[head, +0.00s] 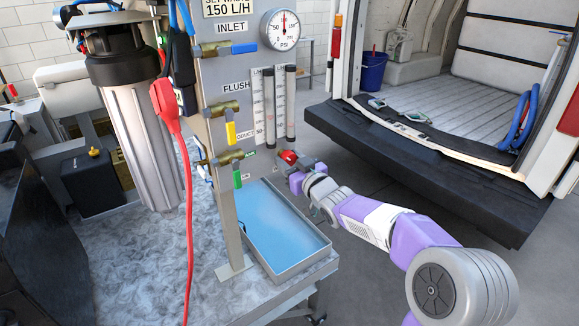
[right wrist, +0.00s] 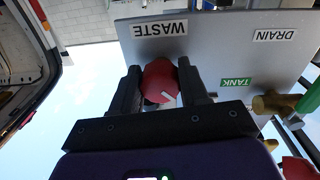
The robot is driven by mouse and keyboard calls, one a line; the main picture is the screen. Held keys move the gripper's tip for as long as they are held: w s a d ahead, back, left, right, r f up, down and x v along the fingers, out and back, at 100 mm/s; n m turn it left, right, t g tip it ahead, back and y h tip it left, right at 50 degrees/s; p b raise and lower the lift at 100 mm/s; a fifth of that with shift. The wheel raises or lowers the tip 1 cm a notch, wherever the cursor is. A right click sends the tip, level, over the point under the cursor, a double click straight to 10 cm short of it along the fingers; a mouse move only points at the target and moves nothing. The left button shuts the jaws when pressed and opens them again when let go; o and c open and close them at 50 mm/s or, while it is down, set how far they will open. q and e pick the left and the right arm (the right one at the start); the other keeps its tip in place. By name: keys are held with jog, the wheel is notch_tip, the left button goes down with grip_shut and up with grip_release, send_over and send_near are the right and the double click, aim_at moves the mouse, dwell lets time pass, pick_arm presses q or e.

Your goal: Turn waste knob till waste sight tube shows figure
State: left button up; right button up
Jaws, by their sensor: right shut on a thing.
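The red waste knob (head: 288,157) sits on the panel's lower right side. In the right wrist view the red knob (right wrist: 159,82), with a white mark, lies between the two black fingers of my right gripper (right wrist: 161,88). An upside-down WASTE label (right wrist: 160,29) is beside it. My right gripper (head: 292,168) is shut on the knob. Two upright grey sight tubes, a left one (head: 268,108) and a right one (head: 291,104), stand by a scale above the knob. Their levels are too small to read. A sign (head: 228,7) reads 150 L/H. My left gripper is not in view.
Brass valves with blue (head: 246,46), yellow (head: 231,131) and green (head: 237,179) handles stick out left of the tubes. A blue tray (head: 331,246) lies below. A red cable (head: 188,210) hangs at left. An open van (head: 425,150) stands at right.

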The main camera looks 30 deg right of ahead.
jog(key=n+b, duration=0.2)
jog(key=n, duration=0.1)
jog(key=shift+f+b, duration=0.15)
jog(key=shift+b, duration=0.2)
jog(key=shift+n+b, duration=0.6)
jog(key=shift+n, duration=0.3)
jog(key=shift+d, duration=0.1)
jog(key=o, duration=1)
jog(key=s, duration=0.7)
jog(key=shift+s+d, duration=0.1)
jog(key=shift+s, duration=0.2)
